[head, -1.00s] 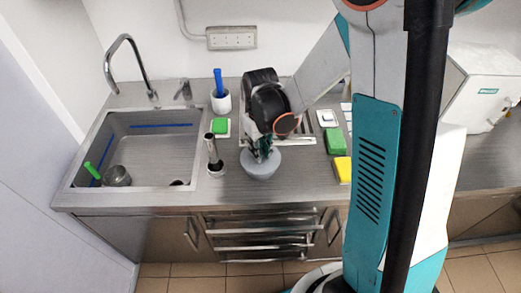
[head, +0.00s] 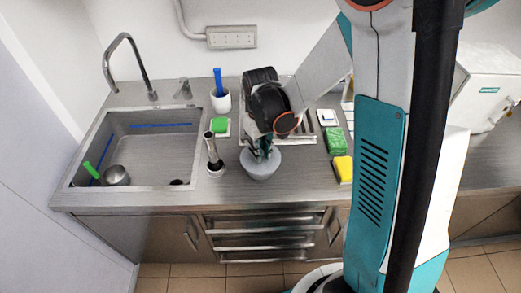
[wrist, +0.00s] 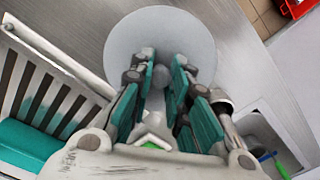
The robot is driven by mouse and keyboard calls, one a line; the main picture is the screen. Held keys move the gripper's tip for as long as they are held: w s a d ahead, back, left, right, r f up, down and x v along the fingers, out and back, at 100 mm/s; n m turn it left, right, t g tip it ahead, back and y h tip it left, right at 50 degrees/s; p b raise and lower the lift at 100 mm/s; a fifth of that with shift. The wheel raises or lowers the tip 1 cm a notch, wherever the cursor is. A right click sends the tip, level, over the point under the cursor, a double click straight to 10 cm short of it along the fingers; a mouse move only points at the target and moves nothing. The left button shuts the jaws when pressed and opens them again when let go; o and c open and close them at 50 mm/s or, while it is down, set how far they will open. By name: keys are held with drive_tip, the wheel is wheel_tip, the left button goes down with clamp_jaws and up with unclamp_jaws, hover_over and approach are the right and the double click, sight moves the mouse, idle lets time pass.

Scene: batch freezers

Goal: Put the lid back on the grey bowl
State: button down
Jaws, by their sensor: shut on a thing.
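The grey bowl (head: 260,173) stands on the steel counter, right of the sink. My gripper (head: 260,154) points down directly over it. In the wrist view my gripper (wrist: 163,72) is shut on the small round knob of the lid, a pale grey disc (wrist: 160,32). The disc hides the bowl from the wrist camera. In the head view the lid is at the bowl's top, partly behind my fingers. I cannot tell whether it rests fully on the rim.
Close to the left of the bowl stands an upright metal tool in a holder (head: 213,155). The sink (head: 150,150) is further left. A green sponge (head: 335,139) and a yellow sponge (head: 343,168) lie to the right. A slotted rack (wrist: 45,88) is beside the lid.

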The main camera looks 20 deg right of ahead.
idle(0.3)
drive_tip(key=c, duration=1)
unclamp_jaws()
drive_tip(key=shift+o, duration=0.2)
drive_tip(key=shift+r+p, duration=2.25)
drive_tip(key=shift+r, duration=1.25)
clamp_jaws()
